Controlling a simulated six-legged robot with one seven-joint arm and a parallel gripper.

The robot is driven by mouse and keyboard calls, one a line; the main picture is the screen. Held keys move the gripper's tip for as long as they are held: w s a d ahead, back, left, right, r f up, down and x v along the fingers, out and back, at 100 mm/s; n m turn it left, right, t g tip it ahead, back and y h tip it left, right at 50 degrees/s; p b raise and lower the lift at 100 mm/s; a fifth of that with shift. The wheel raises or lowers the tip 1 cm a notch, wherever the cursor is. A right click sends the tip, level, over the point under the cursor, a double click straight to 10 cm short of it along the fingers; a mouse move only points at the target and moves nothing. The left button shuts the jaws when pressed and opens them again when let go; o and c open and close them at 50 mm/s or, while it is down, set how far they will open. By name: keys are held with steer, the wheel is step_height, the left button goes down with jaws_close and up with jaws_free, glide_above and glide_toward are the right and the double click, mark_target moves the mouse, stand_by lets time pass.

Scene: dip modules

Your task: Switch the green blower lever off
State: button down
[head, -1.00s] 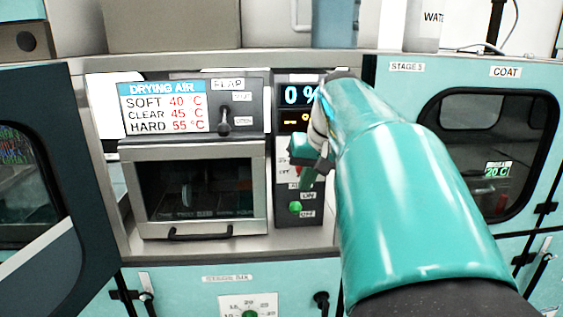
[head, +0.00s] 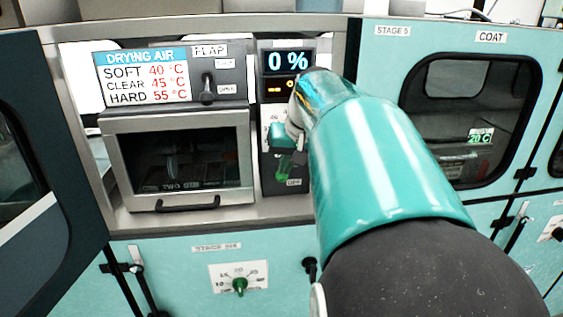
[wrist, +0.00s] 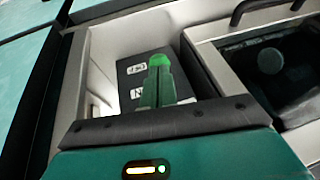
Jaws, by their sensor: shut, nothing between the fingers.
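The green blower lever (head: 282,177) is on the dark control panel, low down beside the OFF label (head: 294,182). Its rounded green end also shows in the wrist view (wrist: 159,61), level with the upper of two labels. My gripper (head: 284,158) is shut and empty, right at the lever and overlapping it in the head view. In the wrist view my green fingers (wrist: 157,90) point straight at the lever's end; I cannot tell whether they touch. My gripper hides the ON label in the head view.
Left of the panel stand a drying-air chart (head: 142,78), a black flap lever (head: 207,90) and a windowed chamber (head: 178,160) with a handle. A green dial (head: 239,286) sits below. The COAT door (head: 470,110) is to the right.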

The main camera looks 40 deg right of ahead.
steer(key=shift+s+a+f+t, duration=0.15)
steer(key=shift+s+f+t, duration=0.15)
steer(key=shift+t, duration=0.1)
steer(key=shift+s+a+f+t+h, duration=0.25)
steer(key=shift+s+f+t+h, duration=0.15)
steer(key=shift+f, duration=0.7)
steer(key=shift+s+a+f+t+h, duration=0.2)
steer(key=shift+f+t+h, duration=0.25)
steer(key=shift+f, duration=0.6)
steer(key=shift+s+a+f+t+h, duration=0.3)
steer(key=shift+f+t, duration=0.25)
steer(key=shift+f, duration=0.55)
steer(key=shift+d, duration=0.1)
steer(key=shift+r, duration=0.85)
